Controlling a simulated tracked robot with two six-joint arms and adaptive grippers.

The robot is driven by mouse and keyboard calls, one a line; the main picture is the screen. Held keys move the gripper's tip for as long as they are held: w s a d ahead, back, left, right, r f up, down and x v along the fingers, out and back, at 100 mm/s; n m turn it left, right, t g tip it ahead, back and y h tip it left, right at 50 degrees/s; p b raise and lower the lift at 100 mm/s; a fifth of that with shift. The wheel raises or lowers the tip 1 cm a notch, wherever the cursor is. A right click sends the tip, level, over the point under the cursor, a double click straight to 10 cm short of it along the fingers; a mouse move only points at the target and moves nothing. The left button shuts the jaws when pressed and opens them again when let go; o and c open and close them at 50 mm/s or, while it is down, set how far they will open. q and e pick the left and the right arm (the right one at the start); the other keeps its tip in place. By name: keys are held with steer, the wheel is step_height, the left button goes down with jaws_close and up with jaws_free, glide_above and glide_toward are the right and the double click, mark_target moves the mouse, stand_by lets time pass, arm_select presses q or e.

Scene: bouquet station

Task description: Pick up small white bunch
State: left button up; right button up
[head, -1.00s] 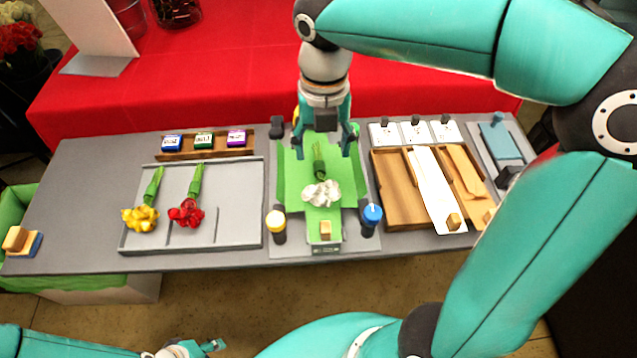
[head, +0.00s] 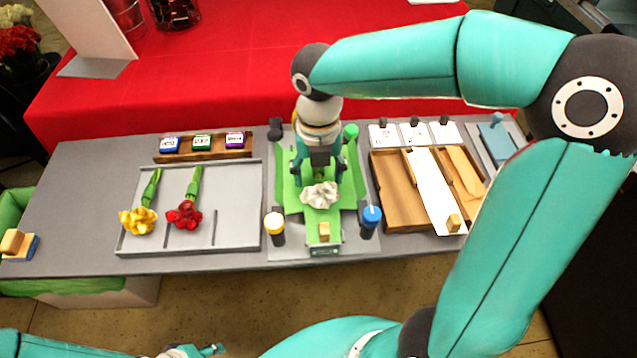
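The small white bunch (head: 320,195) lies on the green sheet (head: 322,217) in the middle station, its white head toward the front edge. My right gripper (head: 319,180) is lowered from behind over the bunch's green stems, with one finger on each side. The gripper and wrist hide the stems, so I cannot tell whether the fingers touch them. The fingers look spread apart. My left gripper (head: 205,351) is at the bottom edge, away from the table, only partly in view.
A grey tray (head: 235,225) at the left holds a yellow bunch (head: 138,220) and a red bunch (head: 185,214). A brown wooden tray (head: 398,200) stands right.

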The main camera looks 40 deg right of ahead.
jaws_close()
steer(key=shift+r, duration=0.1)
